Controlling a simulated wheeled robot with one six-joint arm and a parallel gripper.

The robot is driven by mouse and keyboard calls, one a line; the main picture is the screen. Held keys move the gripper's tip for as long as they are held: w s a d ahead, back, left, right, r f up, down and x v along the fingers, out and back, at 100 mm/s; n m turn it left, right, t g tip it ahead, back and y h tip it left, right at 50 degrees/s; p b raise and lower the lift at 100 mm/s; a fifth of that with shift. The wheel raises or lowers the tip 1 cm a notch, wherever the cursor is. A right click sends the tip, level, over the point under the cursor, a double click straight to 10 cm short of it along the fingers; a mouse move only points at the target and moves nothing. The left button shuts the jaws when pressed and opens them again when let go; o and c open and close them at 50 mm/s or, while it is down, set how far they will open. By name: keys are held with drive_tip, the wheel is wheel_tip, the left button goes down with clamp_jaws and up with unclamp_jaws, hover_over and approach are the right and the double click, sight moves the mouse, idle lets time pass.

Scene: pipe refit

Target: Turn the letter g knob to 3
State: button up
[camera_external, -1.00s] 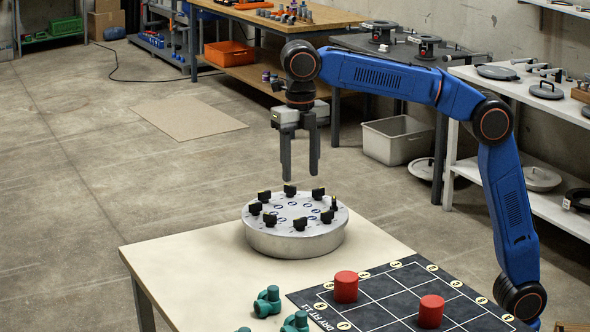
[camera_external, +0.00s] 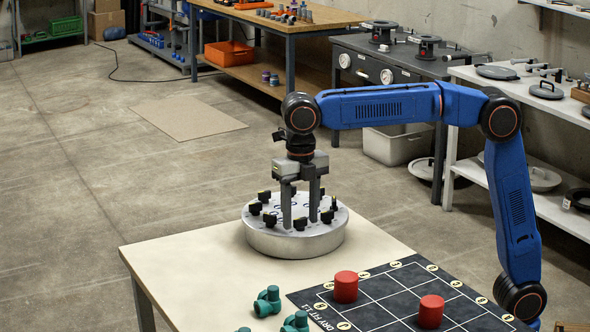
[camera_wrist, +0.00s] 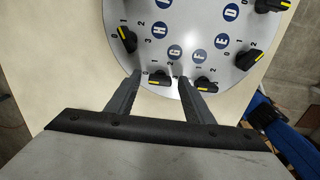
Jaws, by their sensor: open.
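The round grey knob panel (camera_external: 290,243) sits on the pale table. It carries black knobs with yellow marks around its rim, beside blue letter discs. My gripper (camera_wrist: 160,80) is open, with one finger on each side of this knob and visible gaps. In the external view my gripper (camera_external: 301,224) points straight down at the panel's front edge.
Neighbouring knobs stand close on both sides, including the one by the F disc (camera_wrist: 204,84), near my right finger. Bare tabletop (camera_external: 190,270) is at left.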

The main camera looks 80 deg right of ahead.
drive_tip(key=c, duration=1.1)
drive_tip(key=shift+o, duration=0.2)
